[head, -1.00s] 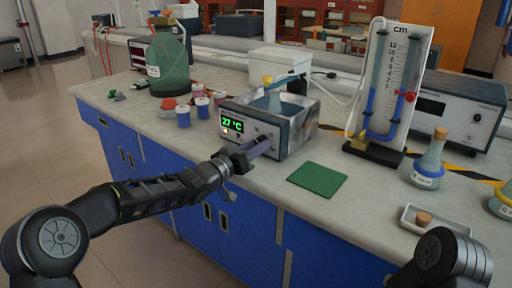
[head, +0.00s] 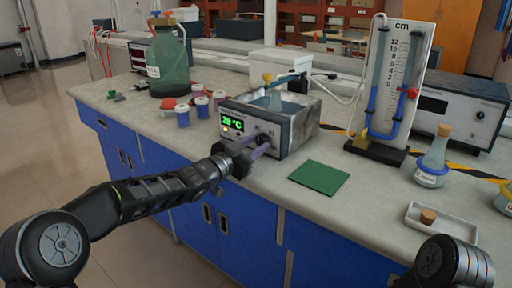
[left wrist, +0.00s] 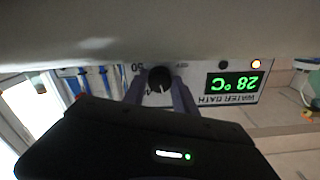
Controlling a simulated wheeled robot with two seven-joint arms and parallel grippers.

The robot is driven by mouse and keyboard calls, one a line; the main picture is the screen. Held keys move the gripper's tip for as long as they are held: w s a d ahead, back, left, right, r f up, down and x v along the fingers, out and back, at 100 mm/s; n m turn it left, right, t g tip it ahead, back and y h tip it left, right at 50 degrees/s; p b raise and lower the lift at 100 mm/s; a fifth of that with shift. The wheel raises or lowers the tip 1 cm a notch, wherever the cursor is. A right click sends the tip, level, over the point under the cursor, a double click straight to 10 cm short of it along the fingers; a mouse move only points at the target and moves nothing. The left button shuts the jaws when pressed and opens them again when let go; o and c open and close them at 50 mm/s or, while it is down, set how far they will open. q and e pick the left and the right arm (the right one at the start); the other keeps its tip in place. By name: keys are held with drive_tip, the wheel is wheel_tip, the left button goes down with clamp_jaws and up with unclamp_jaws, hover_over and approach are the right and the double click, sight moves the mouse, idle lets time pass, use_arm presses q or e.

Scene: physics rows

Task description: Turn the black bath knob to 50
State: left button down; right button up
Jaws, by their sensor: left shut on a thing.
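The water bath (head: 300,132) is a grey metal box on the bench, with a front panel and a lit green display (head: 232,123). In the head view the fingers largely hide the knob. My right gripper is out of view.
A green mat (head: 319,178) lies right of the bath. A manometer board (head: 391,90), a stoppered flask (head: 433,160) and a white tray (head: 440,222) stand further right. Small capped jars (head: 183,117) and a green bottle (head: 167,65) stand left of the bath.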

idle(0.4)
use_arm(q)
drive_tip(key=c, duration=1)
unclamp_jaws()
drive_tip(key=shift+v, duration=3.95)
